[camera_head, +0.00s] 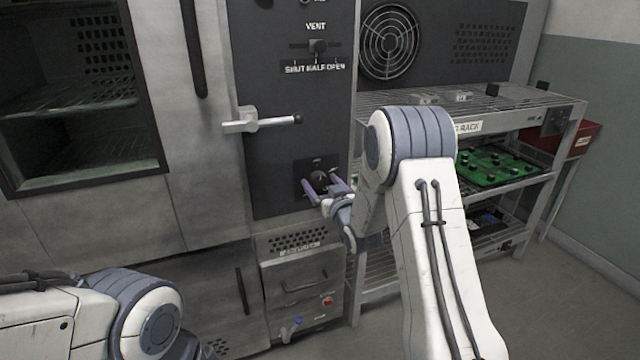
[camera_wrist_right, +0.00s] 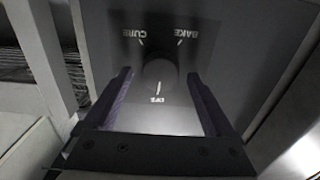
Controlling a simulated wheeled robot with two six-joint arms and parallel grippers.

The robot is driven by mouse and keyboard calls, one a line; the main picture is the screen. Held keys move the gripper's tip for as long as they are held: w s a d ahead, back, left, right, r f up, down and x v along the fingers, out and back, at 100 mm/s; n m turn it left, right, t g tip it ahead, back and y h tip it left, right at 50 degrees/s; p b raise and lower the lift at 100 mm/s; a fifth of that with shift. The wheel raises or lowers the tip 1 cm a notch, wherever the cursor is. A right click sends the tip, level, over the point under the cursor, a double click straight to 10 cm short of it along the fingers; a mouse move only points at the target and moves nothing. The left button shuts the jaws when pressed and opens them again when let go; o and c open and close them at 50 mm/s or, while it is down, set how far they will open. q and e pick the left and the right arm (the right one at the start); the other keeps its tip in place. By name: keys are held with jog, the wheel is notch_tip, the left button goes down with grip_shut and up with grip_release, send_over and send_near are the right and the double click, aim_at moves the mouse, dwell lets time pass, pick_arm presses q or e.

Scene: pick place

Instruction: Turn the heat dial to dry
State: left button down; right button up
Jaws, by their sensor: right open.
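The heat dial (camera_head: 319,179) is a dark round knob on a dark plate low on the cabinet's control panel. In the right wrist view the dial (camera_wrist_right: 160,73) has labels CURE and BAKE on its far side and a third, hard-to-read label on its near side. Its white pointer mark lies toward that third label. My right gripper (camera_head: 321,183) is open at the dial. In the right wrist view its fingers (camera_wrist_right: 158,75) stand on either side of the knob, with a visible gap on each side. My left gripper is out of view; only part of my left arm shows.
A cabinet door handle (camera_head: 262,121) sticks out up and left of the dial. A vent slider (camera_head: 318,46) is above it. A metal rack (camera_head: 520,105) with a green board (camera_head: 495,167) stands to the right. A drawer unit (camera_head: 300,285) is below.

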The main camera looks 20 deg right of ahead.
jog(key=shift+w, duration=0.35)
jog(key=c, duration=1.3)
jog(key=shift+a, duration=0.1)
jog(key=shift+c, duration=0.3)
